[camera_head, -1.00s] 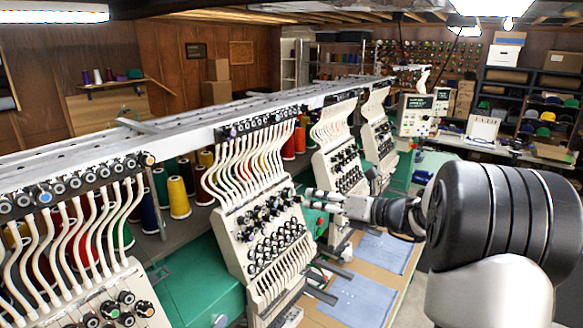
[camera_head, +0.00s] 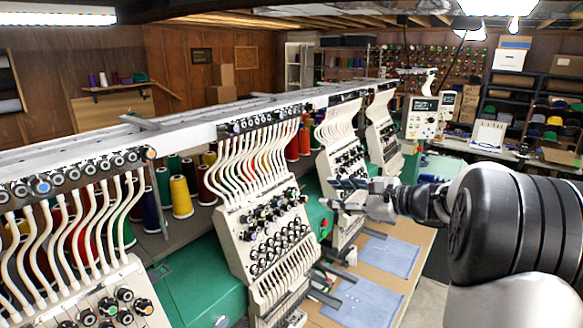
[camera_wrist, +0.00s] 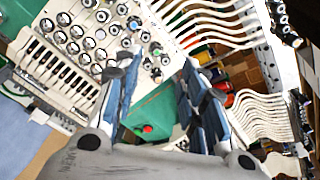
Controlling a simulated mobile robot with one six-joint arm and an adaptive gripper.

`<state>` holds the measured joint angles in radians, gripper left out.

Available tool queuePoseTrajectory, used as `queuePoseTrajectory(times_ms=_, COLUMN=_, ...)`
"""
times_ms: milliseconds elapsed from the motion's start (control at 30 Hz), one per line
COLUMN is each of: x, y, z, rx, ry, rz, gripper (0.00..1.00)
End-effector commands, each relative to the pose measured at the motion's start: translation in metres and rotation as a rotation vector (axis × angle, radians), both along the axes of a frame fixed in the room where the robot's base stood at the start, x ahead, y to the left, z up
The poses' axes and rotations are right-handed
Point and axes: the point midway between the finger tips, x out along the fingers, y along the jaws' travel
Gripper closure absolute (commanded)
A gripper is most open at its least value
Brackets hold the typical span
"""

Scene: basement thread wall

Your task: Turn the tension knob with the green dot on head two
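The second embroidery head from the left (camera_head: 232,232) is a cream panel with rows of dark tension knobs (camera_head: 270,236), at the centre of the head view. In the wrist view its knobs (camera_wrist: 100,40) fill the upper left, and one knob looks greenish (camera_wrist: 156,48). I cannot be sure that this is the green-dot knob; the dots are too small to tell in the head view. My gripper (camera_head: 326,194) is right of the panel, apart from it. In the wrist view my gripper (camera_wrist: 162,64) has its two fingers spread with nothing between them, below the knobs.
A nearer head (camera_head: 90,290) stands at lower left and further heads (camera_head: 345,165) stand behind my gripper. White thread tubes (camera_head: 250,165) run above the panel. A green machine body (camera_head: 195,290) and blue cloths (camera_head: 365,300) lie lower down.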

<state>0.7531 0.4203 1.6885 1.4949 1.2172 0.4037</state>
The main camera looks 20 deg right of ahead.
Motion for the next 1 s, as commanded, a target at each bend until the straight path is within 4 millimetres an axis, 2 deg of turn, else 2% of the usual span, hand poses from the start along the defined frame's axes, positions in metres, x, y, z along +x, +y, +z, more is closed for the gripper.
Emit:
queuePoseTrajectory(times_ms=33, x=-0.001, y=-0.003, z=-0.001, rx=-0.140, ry=-0.078, rz=0.044, gripper=0.62)
queuePoseTrajectory(times_ms=300, x=-0.010, y=-0.015, z=0.008, rx=-0.921, ry=-0.517, rz=0.318, gripper=0.62)
queuePoseTrajectory(times_ms=533, x=-0.019, y=-0.025, z=0.013, rx=-1.490, ry=-0.854, rz=0.548, gripper=0.62)
queuePoseTrajectory(times_ms=733, x=-0.023, y=-0.029, z=0.016, rx=-1.736, ry=-1.006, rz=0.657, gripper=0.62)
queuePoseTrajectory(times_ms=867, x=-0.019, y=-0.027, z=0.015, rx=-1.771, ry=-1.033, rz=0.675, gripper=0.62)
queuePoseTrajectory(times_ms=1000, x=-0.005, y=-0.017, z=0.008, rx=-1.769, ry=-1.034, rz=0.677, gripper=0.62)
